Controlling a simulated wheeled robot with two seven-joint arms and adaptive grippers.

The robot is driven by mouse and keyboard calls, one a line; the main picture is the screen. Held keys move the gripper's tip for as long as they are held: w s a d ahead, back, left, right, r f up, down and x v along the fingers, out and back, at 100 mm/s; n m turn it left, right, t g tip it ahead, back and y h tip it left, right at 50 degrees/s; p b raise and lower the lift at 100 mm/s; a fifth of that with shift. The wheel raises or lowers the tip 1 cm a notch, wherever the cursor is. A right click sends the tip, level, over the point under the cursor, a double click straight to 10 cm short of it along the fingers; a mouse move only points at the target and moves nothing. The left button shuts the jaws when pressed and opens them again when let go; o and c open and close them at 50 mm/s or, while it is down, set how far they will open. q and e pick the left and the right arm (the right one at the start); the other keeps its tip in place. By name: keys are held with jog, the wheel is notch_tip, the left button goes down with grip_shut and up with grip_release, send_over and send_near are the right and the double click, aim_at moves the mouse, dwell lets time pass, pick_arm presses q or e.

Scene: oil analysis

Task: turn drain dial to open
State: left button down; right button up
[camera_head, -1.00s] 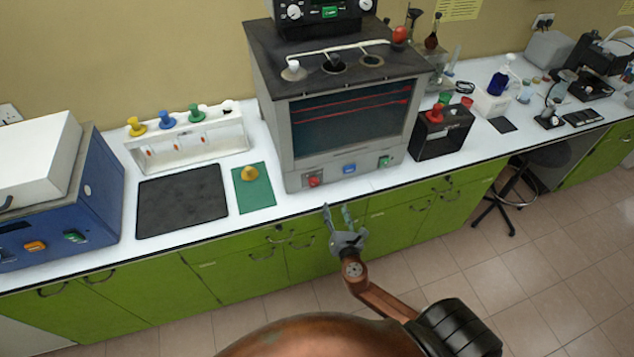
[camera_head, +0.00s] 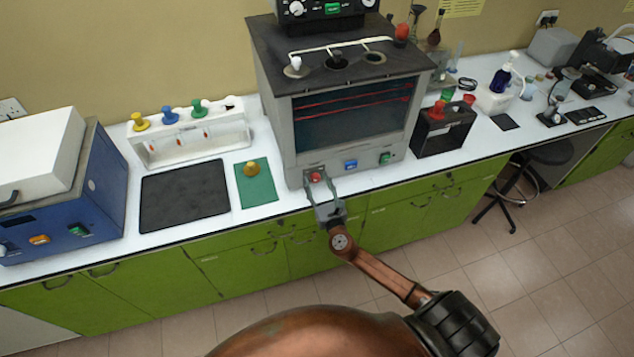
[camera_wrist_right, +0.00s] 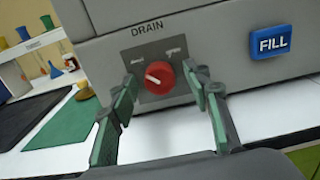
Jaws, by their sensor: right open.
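The drain dial is a red round knob (camera_wrist_right: 160,77) with a white pointer mark, on a dark plate under the word DRAIN in the right wrist view. The pointer leans toward the upper left. In the head view the dial (camera_head: 316,177) is at the lower left of the grey machine's front (camera_head: 300,150). My right gripper (camera_wrist_right: 160,92) is open, with one green-padded finger on each side of the dial; I cannot tell if they touch it. In the head view it (camera_head: 321,186) is just in front of the dial. My left gripper is not in view.
A blue FILL button (camera_wrist_right: 271,42) is right of the dial, and a green button (camera_head: 386,158) is farther right. A green mat (camera_head: 256,192) with a yellow stopper (camera_head: 250,169) and a black mat (camera_head: 184,195) lie to the left.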

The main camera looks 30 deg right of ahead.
jog(key=c, duration=1.1)
jog(key=shift+c, duration=0.2)
